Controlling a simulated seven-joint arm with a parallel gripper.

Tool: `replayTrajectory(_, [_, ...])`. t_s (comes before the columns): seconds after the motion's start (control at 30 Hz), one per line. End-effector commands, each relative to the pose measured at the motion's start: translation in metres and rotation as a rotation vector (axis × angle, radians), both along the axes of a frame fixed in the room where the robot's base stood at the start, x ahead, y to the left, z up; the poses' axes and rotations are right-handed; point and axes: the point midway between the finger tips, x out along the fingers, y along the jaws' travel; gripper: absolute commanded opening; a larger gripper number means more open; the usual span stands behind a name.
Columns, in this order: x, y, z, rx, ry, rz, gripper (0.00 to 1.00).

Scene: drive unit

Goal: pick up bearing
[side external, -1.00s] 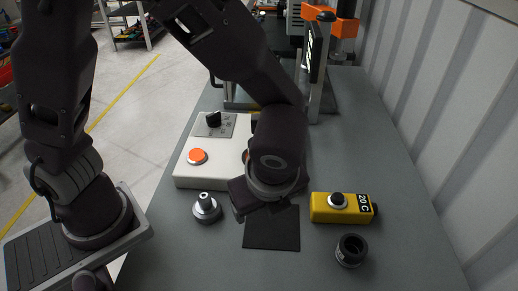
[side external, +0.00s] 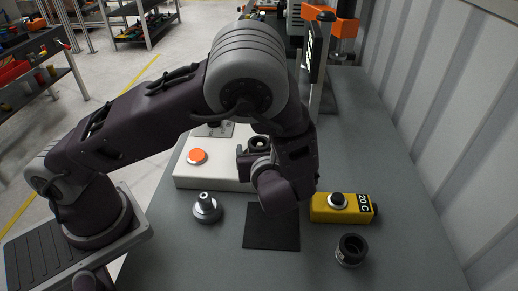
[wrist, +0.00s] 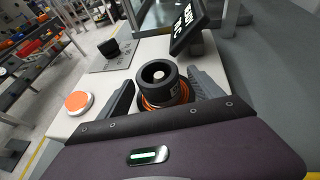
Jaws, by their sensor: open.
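A black ring-shaped part (wrist: 157,80) with a light centre and copper-orange bands at its base stands on the white box; it looks like the bearing, though I cannot be sure. In the side external view it shows (side external: 259,143), partly hidden by my gripper (side external: 256,162). In the wrist view my gripper (wrist: 161,84) is open, with one finger to the left and one to the right of this part. I cannot tell whether the fingers touch it. Another black ring-shaped part (side external: 351,249) with a silvery band lies at the front right of the table.
The white box (side external: 205,176) carries an orange button (side external: 197,156) and a black knob on a metal plate (wrist: 110,54). A silver flanged part (side external: 206,208), black mat (side external: 271,228) and yellow button box (side external: 341,209) are in front. A display (wrist: 188,24) stands beyond.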

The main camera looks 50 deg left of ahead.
Motion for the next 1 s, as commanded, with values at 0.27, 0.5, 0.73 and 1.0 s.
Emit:
replayTrajectory(0.27, [0.0055, 0.0087, -0.0042, 0.001, 0.001, 0.0, 0.76])
replayTrajectory(0.5, [0.0053, 0.0085, -0.0039, 0.001, 0.001, 0.0, 0.34])
replayTrajectory(0.73, [0.0054, 0.0086, -0.0035, 0.001, 0.0, 0.0, 0.0])
replayTrajectory(1.0, [0.0057, 0.0082, 0.0034, -0.001, -0.002, 0.001, 0.0])
